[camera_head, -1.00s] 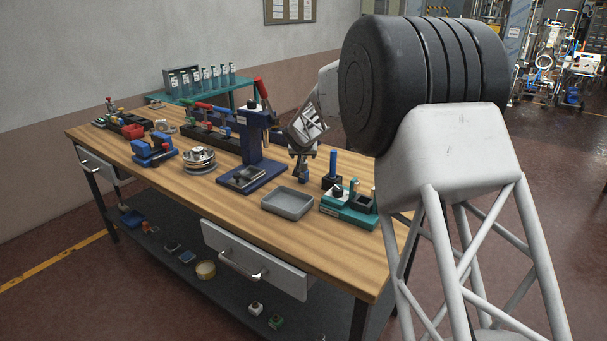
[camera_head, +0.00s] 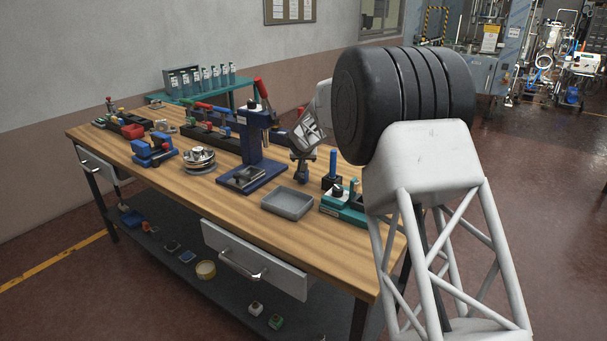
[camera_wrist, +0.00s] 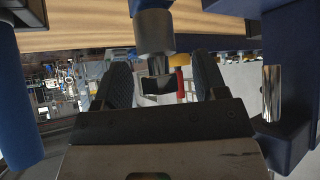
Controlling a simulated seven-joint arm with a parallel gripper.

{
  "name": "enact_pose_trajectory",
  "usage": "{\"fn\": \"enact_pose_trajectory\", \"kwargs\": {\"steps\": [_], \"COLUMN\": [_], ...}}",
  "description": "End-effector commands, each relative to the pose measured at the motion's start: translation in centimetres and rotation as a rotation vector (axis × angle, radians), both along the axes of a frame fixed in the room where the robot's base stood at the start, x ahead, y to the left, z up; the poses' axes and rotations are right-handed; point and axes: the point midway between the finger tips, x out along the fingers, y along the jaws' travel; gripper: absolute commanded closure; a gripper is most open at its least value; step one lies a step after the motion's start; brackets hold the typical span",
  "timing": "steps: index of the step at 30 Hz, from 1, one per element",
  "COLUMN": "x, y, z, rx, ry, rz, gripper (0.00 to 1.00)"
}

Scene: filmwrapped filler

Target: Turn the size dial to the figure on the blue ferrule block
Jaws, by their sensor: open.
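My gripper (camera_head: 302,176) is above the bench's right half, just right of the blue press frame (camera_head: 253,150). In the wrist view its two dark fingers (camera_wrist: 163,82) are apart. A grey cylinder with a blue top (camera_wrist: 155,34) shows beyond and between them; I cannot tell whether anything touches it. A blue upright (camera_wrist: 18,105) stands at the left of that view, and a blue frame with a bright rod (camera_wrist: 290,85) at the right. I cannot pick out the size dial, the blue ferrule block or any figure with certainty.
A grey tray (camera_head: 288,203) lies in front of my gripper. A blue-handled tool in a black base (camera_head: 333,168) and a teal holder (camera_head: 345,208) stand to its right. A stack of metal discs (camera_head: 199,160) and a blue vise-like fixture (camera_head: 152,152) stand left. The front middle wood is clear.

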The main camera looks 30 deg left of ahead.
Motion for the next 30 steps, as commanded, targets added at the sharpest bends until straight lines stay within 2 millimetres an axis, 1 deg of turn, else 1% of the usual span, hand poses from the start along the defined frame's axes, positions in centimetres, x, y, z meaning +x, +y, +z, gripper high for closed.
{"fn": "enact_pose_trajectory", "kwargs": {"steps": [17, 27, 30], "x": [0.03, 0.03, 0.03], "y": [0.03, 0.03, 0.03], "z": [-0.04, -0.04, -0.04], "rx": [0.0, 0.0, 0.0], "ry": [0.0, 0.0, 0.0], "rz": [0.0, 0.0, 0.0], "gripper": [0.34, 0.86, 1.0]}}
